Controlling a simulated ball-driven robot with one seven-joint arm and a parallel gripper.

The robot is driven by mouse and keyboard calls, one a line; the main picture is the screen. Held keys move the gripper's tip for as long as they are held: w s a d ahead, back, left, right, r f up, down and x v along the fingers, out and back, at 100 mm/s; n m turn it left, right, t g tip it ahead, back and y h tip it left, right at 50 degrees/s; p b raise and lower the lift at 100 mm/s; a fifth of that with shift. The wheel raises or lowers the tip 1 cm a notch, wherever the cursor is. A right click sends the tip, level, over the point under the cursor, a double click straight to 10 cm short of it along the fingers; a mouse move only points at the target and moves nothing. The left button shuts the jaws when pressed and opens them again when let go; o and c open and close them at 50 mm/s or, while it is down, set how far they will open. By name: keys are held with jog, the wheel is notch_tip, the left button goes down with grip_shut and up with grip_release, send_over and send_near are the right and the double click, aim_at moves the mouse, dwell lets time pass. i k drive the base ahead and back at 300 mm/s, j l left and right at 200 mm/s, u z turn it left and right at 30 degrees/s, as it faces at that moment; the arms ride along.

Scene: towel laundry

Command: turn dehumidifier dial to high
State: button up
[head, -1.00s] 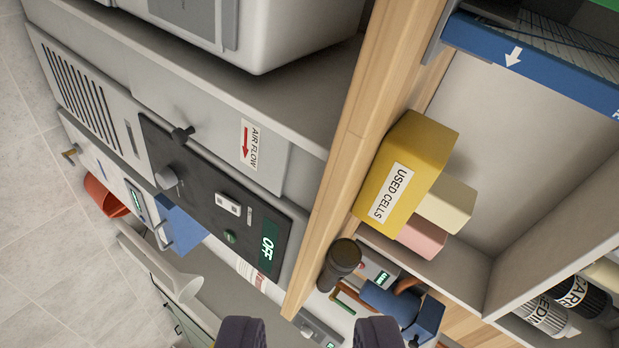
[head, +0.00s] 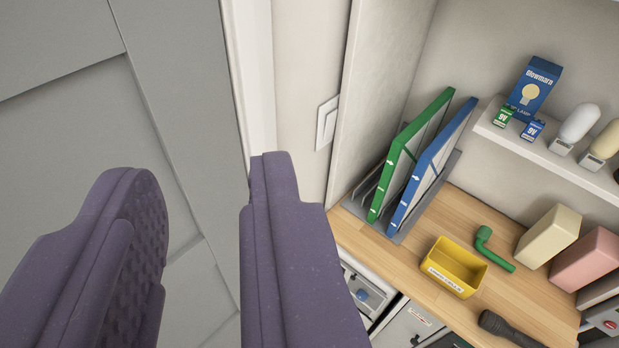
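My gripper (head: 200,172) fills the lower left of the head view. Its two purple fingers are apart with nothing between them, in front of a grey panelled surface. No dial marked high and no lit display can be read in this view. Under the wooden counter, at the bottom edge, the top of a white unit with a blue knob (head: 362,295) shows. Next to it is a grey-white front with a small red-and-white label (head: 420,316). Both are cut off by the frame, and I cannot tell whether either is the dehumidifier. My gripper is left of them and not touching them.
The wooden counter (head: 395,262) holds a rack with a green-framed filter (head: 412,150) and a blue-framed filter (head: 436,160), a yellow bin (head: 452,268), a green hooked tool (head: 493,252) and a dark flashlight (head: 508,328). A white shelf (head: 548,150) carries bulbs and batteries. A switch (head: 327,122) is on the wall.

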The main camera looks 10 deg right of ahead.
aim_at(361, 295)
jog(key=z, duration=0.7)
jog(key=k, duration=0.2)
jog(key=i+z, duration=0.35)
jog(key=i, duration=0.5)
